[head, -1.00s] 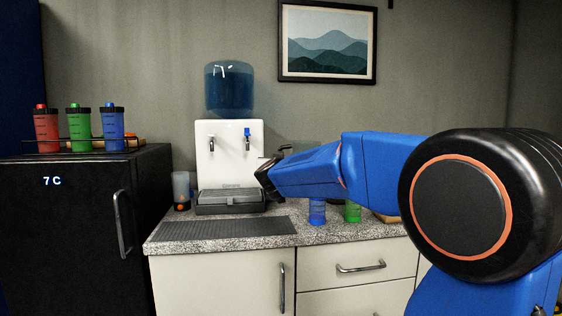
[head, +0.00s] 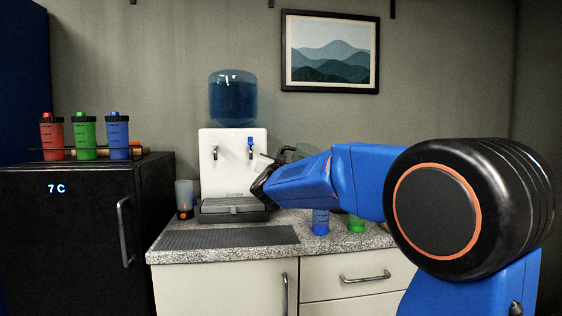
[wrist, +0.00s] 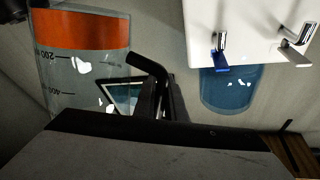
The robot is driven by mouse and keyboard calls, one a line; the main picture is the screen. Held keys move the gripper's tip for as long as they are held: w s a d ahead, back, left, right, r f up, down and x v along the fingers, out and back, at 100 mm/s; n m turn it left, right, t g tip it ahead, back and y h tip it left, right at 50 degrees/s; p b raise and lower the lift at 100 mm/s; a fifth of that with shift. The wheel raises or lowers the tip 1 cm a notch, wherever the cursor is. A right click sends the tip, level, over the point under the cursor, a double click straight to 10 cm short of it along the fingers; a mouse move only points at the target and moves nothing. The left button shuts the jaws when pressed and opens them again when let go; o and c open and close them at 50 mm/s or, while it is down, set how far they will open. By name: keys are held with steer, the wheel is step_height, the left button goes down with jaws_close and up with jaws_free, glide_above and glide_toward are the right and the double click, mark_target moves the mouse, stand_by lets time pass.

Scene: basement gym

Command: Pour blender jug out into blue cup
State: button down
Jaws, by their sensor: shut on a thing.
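My gripper (head: 268,178) is raised above the counter, in front of the right side of the water dispenser. It is shut on the black handle of the clear blender jug (wrist: 85,75), beside the jug's body; the gripper also shows in the wrist view (wrist: 160,98). The wrist view is upside down. The jug has measuring marks and an orange layer at its bottom end. In the head view my gripper and arm hide most of it. The blue cup (head: 320,222) stands on the counter below my forearm, its upper part hidden.
A green cup (head: 356,224) stands just right of the blue one. The water dispenser (head: 232,165) is behind, with a clear container on a dark base (head: 185,198) to its left. A dark mat (head: 230,237) lies bare in front. Shaker bottles stand on the black fridge (head: 75,215).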

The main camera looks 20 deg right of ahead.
mark_target(296, 157)
steer(key=m+h, duration=0.2)
steer(key=m, duration=0.1)
steer(key=s+r+m+h, duration=0.1)
steer(key=m+h, duration=0.1)
steer(key=m, duration=0.1)
steer(key=s+d+r+m+h, duration=0.1)
steer(key=m+h, duration=0.1)
steer(key=m, duration=0.1)
steer(key=shift+s+d+r+m+g, duration=0.1)
steer(key=shift+s+r+m+g, duration=0.1)
steer(key=shift+m+g, duration=0.2)
steer(key=shift+s+d+f+m+g+h, duration=0.1)
steer(key=shift+s+d+m+g+h, duration=0.15)
steer(key=shift+m+h, duration=0.35)
steer(key=shift+s+d+f+m+g+h, duration=0.1)
steer(key=shift+s+m+g+h, duration=0.25)
steer(key=shift+m, duration=0.6)
steer(key=shift+s+d+f+m+g+h, duration=0.1)
steer(key=shift+s+d+m+g+h, duration=0.2)
steer(key=shift+m, duration=0.45)
steer(key=shift+s+d+f+m+g+h, duration=0.3)
steer(key=shift+s+m+g+h, duration=0.25)
steer(key=shift+m, duration=0.45)
steer(key=shift+s+d+f+m+g+h, duration=0.2)
steer(key=shift+s+m+g+h, duration=0.35)
steer(key=shift+m, duration=0.45)
